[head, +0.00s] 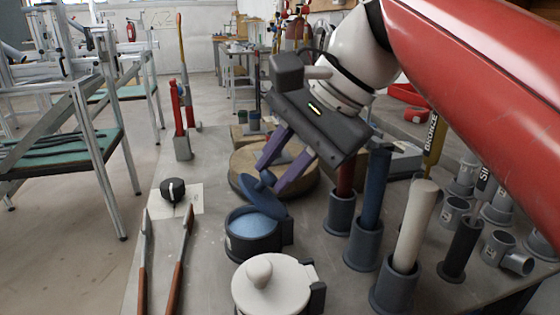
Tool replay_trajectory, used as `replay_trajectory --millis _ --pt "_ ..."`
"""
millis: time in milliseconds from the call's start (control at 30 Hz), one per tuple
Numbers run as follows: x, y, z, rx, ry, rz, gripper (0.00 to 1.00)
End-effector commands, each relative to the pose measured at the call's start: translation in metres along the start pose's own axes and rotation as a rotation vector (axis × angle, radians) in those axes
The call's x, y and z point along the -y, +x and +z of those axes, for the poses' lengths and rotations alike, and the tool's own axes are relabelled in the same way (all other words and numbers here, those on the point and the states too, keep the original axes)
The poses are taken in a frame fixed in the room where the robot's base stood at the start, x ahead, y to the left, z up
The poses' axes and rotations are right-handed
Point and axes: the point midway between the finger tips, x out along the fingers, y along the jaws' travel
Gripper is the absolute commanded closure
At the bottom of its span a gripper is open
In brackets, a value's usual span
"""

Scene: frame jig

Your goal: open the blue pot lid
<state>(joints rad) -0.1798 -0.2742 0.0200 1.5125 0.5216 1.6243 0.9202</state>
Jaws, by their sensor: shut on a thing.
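The blue pot lid (262,196) is off the flat of the pot and tilted, above the pot's back right side. My gripper (270,180) is shut on the lid at its knob, with purple fingers reaching down from the upper right. The dark pot (253,246) stands open below, with light blue contents (254,225) showing. I cannot tell whether the lid's lower edge touches the pot's rim.
A white lidded pot (271,290) stands in front. Several upright rods in grey holders, such as a white one (414,228) and a blue one (373,190), crowd the right. A round wooden board (245,160) lies behind. A black knob (172,189) sits on paper to the left.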

Motion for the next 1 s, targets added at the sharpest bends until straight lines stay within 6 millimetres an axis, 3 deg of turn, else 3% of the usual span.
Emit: replay_trajectory --millis 567,600,733,1000 --pt "-0.0009 -0.001 -0.0015 0.025 0.01 -0.023 1.0" --pt "-0.0009 -0.001 -0.0015 0.025 0.01 -0.023 0.75" --pt "-0.0009 -0.001 -0.0014 0.025 0.01 -0.023 0.58" --pt "-0.0008 -0.0015 -0.0014 0.025 0.01 -0.023 0.56"
